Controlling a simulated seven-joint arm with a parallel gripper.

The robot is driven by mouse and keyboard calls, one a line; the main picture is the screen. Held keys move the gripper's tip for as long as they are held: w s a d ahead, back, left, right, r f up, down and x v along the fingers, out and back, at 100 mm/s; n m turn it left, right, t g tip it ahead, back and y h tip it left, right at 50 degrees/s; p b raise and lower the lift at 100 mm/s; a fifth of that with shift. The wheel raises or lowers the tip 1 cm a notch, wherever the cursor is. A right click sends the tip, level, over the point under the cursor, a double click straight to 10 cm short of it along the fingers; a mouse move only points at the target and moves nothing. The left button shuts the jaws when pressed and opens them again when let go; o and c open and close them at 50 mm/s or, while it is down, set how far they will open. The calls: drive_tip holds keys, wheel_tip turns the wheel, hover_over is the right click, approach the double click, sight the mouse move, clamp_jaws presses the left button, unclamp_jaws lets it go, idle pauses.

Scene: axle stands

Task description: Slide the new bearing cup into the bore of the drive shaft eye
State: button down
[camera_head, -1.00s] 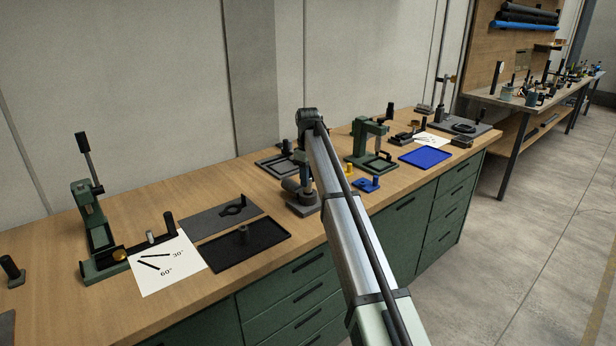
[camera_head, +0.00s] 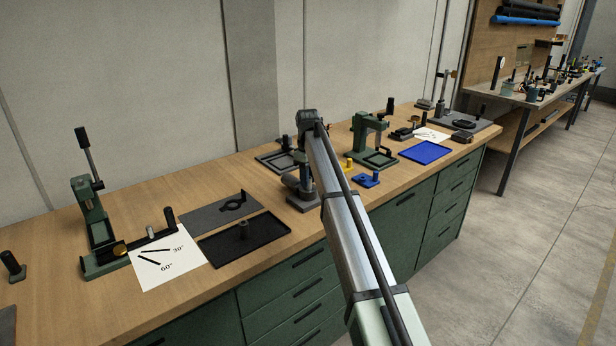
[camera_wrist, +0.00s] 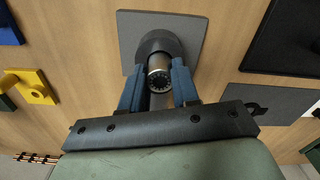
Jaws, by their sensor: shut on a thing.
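The bearing cup (camera_wrist: 159,74) is a short silver cylinder with a dark, ringed end facing the wrist camera. My gripper (camera_wrist: 158,85) has its two blue fingers on either side of the cup and is shut on it. Just beyond the cup is the dark grey, rounded drive shaft eye (camera_wrist: 160,43), above a grey base plate (camera_wrist: 128,28). The cup overlaps the eye in the wrist view, so I cannot tell how far it sits in the bore. In the head view my arm partly hides the stand (camera_head: 302,203), and the cup cannot be made out.
A black tray (camera_head: 268,240) and a grey plate with a ring-shaped part (camera_head: 205,220) lie left of the stand. A yellow part (camera_wrist: 35,86) and a blue part (camera_head: 366,181) are nearby on the other side. A green press (camera_head: 360,140) stands farther right.

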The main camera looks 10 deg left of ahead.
drive_tip(key=shift+f, duration=0.6)
drive_tip(key=c, duration=0.8)
unclamp_jaws()
drive_tip(key=shift+o, duration=0.2)
wheel_tip(320, 180, up, 14)
drive_tip(key=shift+f, duration=0.15)
